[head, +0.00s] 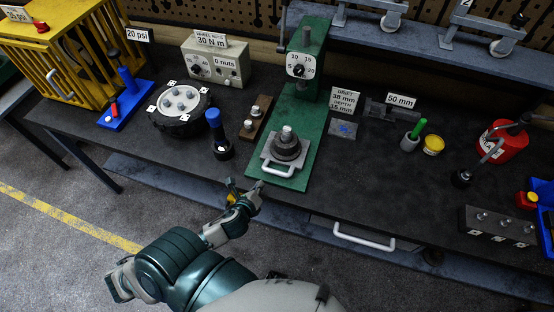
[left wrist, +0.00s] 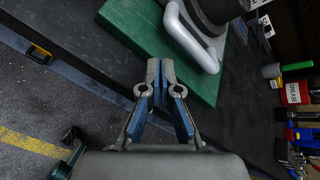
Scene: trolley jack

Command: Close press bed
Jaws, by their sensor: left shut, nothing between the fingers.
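The green press (head: 308,97) stands on the dark workbench, with a dial marked 10 and 15 on its column. Its press bed (head: 269,159) is a grey plate with a white handle (head: 277,169) at the front, and it carries a dark round part (head: 287,147) with a metal pin on top. The handle also shows large in the left wrist view (left wrist: 190,38). My left gripper (head: 258,184) is shut and empty, just in front of the green base's front edge, apart from the handle. In the left wrist view its fingertips (left wrist: 160,64) lie over the green base (left wrist: 135,30). My right gripper is not visible.
A blue-topped tool (head: 219,135) stands left of the press. A round hub (head: 180,104) sits farther left. A drawer handle (head: 363,237) juts from the bench front. A red container (head: 501,142) is at the right. The bench right of the press base is fairly clear.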

